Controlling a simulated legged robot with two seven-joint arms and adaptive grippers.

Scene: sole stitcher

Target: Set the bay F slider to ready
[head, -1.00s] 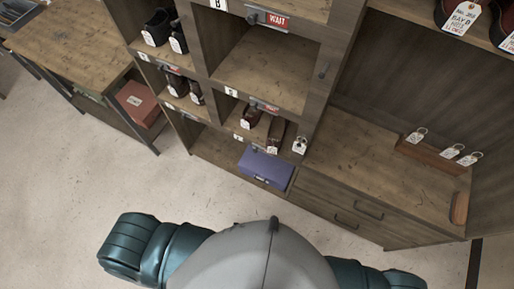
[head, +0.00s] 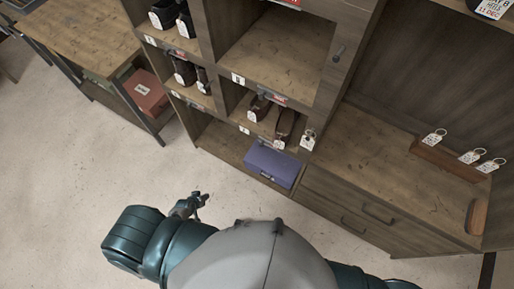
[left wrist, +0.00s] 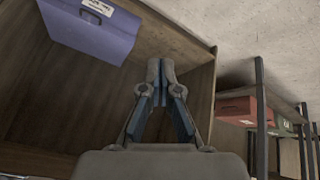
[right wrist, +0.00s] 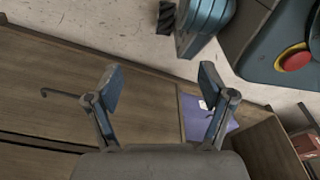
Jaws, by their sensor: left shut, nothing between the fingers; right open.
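A slider with a red tag (head: 272,98) sits on the shelf rail of the middle column, right of a small white letter label (head: 238,78). The label may read F, but it is too small to be sure, as is the tag's wording. My left gripper (head: 202,196) is low, over the floor in front of the cabinet and apart from the slider. In the left wrist view it is shut and empty (left wrist: 161,68), facing a lower wooden bay. My right gripper (right wrist: 158,82) is open and empty above wooden drawer fronts; the head view does not show it.
A purple box (head: 272,164) lies in the bottom bay. A side table (head: 75,40) holds a red box (head: 146,95). The floor in front is clear.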

